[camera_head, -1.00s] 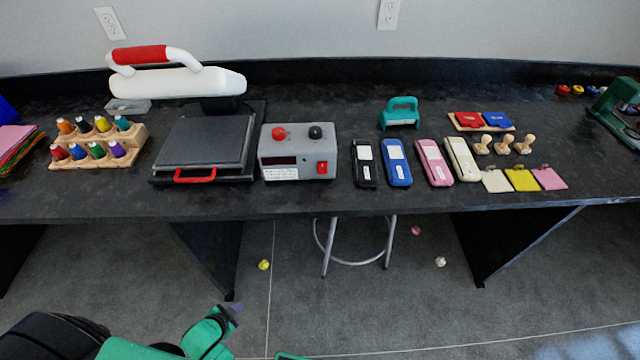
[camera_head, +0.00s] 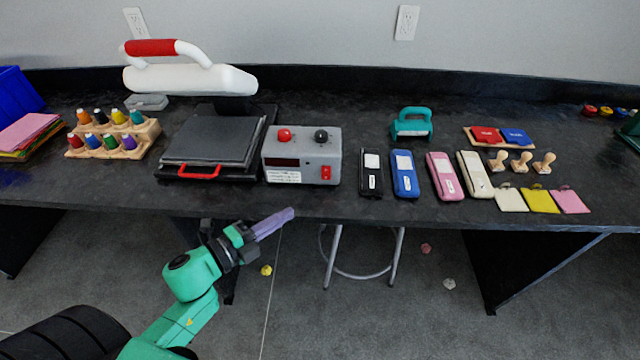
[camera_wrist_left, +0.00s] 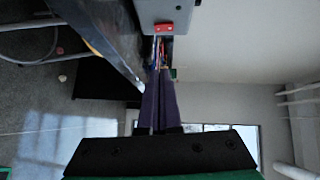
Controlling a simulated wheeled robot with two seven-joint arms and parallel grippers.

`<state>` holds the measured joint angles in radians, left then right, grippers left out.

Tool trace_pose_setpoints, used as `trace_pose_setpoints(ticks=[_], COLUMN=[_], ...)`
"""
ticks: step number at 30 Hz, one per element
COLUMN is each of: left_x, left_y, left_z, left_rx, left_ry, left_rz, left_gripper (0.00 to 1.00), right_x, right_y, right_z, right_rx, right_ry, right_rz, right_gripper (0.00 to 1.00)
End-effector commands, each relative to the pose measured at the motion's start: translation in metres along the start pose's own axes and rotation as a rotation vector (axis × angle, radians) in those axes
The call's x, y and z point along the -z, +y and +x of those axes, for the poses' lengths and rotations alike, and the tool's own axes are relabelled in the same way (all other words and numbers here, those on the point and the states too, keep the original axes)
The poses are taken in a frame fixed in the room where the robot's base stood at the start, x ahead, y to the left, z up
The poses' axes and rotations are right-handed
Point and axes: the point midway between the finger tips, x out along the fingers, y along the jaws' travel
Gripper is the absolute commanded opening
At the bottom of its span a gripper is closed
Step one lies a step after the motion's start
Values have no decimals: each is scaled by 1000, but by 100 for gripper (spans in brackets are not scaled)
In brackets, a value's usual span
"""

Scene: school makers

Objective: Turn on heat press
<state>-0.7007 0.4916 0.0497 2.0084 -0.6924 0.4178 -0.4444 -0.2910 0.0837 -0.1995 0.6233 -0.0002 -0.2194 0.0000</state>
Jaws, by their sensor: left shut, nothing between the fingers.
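The heat press (camera_head: 215,139) stands on the black bench, with a flat dark plate, a red front handle (camera_head: 199,171) and a white arm with a red grip above. Its grey control box (camera_head: 302,149) is at its right side, with a red knob, a black knob and a red switch (camera_head: 326,172) on the front. My left gripper (camera_head: 290,212) is shut and empty, with purple fingers, in front of and below the bench edge. In the left wrist view the fingers (camera_wrist_left: 157,75) point toward the red switch (camera_wrist_left: 164,28), apart from it. My right gripper is out of view.
Thread spools in a wooden rack (camera_head: 152,132) stand left of the press. Several coloured devices lie right of the control box, including a black one (camera_head: 371,176). A stool (camera_head: 362,272) stands under the bench. The space before the control box is free.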

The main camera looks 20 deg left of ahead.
Motion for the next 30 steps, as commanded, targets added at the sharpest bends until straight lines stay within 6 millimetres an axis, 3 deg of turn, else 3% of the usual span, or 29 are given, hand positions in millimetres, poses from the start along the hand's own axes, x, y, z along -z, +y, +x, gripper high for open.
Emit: trace_pose_setpoints(ticks=[4,8,19,21,30], left_x=[-1,-1,-2,-11,-30], left_y=[-1,-2,-3,-2,1], left_z=[4,21,102,111,129], left_rx=[1,4,3,1,-1], left_ry=[-2,-1,-3,-5,-2], left_rz=[-2,-2,-2,-1,-4], left_gripper=[0,0,0,0,0], right_x=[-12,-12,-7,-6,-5], right_y=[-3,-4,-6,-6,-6], right_z=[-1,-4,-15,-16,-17], right_rx=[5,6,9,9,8], right_ry=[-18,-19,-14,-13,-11], right_rz=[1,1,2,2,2], right_gripper=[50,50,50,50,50])
